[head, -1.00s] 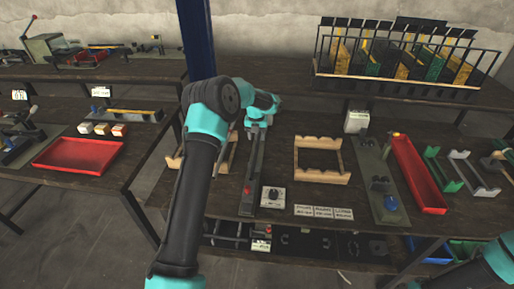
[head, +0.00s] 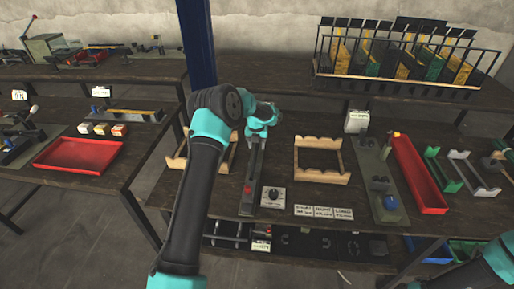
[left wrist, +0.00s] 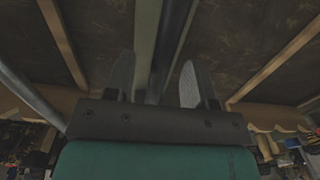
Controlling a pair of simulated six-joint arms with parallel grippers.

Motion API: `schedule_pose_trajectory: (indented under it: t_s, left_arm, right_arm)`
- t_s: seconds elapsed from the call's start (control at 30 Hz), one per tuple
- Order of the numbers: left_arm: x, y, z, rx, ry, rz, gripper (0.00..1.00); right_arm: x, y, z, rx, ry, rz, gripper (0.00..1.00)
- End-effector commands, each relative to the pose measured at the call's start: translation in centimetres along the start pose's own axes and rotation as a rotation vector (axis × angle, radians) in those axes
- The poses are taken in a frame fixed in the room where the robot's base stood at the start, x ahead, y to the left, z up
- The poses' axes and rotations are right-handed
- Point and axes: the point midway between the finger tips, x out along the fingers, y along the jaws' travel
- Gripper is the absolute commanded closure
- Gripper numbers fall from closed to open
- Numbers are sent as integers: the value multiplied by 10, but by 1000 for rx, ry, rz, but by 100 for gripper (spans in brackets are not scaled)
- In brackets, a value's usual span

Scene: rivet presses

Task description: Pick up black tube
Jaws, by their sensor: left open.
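My left gripper (head: 259,133) is over the far part of a long dark fixture (head: 249,185) with a red knob, on the middle table. In the left wrist view the gripper (left wrist: 156,82) is open, its two fingers apart. A dark tube (left wrist: 176,35), seemingly the black tube, runs lengthwise between the fingers, beside a grey-green bar (left wrist: 147,35). I cannot tell whether the fingers touch it. In the head view the tube is hard to tell from the fixture. At lower right only part of my right arm shows, without its gripper.
Wooden cradles stand on both sides: one (head: 322,176) at right, one (head: 176,162) partly behind my left arm. A small dial box (head: 273,197) and white labels (head: 323,212) are near the front edge. A red tray (head: 418,175) is further right. A barred rack (head: 405,85) stands behind.

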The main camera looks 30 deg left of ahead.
Motion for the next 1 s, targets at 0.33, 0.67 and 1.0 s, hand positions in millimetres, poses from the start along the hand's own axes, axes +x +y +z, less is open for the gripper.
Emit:
schedule_pose_trajectory:
  t_s: [0.33,0.67,1.0]
  left_arm:
    - [0,0,0,0,0,0,59]
    - [0,0,0,1,0,0,90]
    - [-1,0,0,1,-1,0,100]
  right_arm:
    - [0,0,0,0,0,0,57]
    - [0,0,0,0,0,0,57]
    - [0,0,0,0,0,0,57]
